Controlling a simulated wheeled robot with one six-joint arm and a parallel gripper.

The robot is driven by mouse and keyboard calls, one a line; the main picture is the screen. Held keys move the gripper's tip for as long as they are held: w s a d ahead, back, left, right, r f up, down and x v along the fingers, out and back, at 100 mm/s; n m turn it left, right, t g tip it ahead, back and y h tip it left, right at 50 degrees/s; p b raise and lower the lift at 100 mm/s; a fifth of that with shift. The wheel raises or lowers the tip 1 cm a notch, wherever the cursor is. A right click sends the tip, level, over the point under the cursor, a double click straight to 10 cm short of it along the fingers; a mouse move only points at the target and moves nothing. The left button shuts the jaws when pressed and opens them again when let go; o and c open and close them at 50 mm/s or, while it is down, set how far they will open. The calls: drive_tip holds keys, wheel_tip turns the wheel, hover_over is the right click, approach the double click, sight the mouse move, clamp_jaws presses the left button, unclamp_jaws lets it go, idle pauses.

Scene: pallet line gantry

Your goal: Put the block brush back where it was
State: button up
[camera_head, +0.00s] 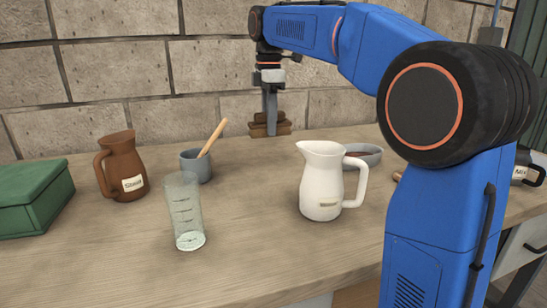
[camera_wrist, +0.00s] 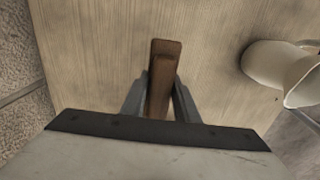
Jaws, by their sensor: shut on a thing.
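The block brush (camera_head: 284,127) is a small brown wooden block near the back edge of the workbench, close to the brick wall. My gripper (camera_head: 270,118) points down from above with its fingers shut on it. In the wrist view the brush (camera_wrist: 164,55) is a long brown bar between the two grey fingers (camera_wrist: 160,95), its far end sticking out past them. Its underside is hidden, and I cannot tell whether it touches the bench top.
On the wooden bench (camera_head: 250,235) stand a white jug (camera_head: 320,185), a grey bowl (camera_head: 372,156), a grey cup (camera_head: 196,168) with a wooden stick, a brown jug (camera_head: 124,165), a clear measuring glass (camera_head: 185,215) and a green box (camera_head: 35,197). The front middle is mostly clear.

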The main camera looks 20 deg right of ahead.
drive_tip(key=shift+w+d+f, duration=0.15)
drive_tip(key=shift+w, duration=0.15)
drive_tip(key=shift+w+f, duration=0.1)
drive_tip(key=shift+f, duration=4.75)
drive_tip(key=o, duration=0.9)
drive_tip(key=shift+f, duration=0.1)
wheel_tip(320, 180, up, 12)
drive_tip(key=shift+r, duration=0.15)
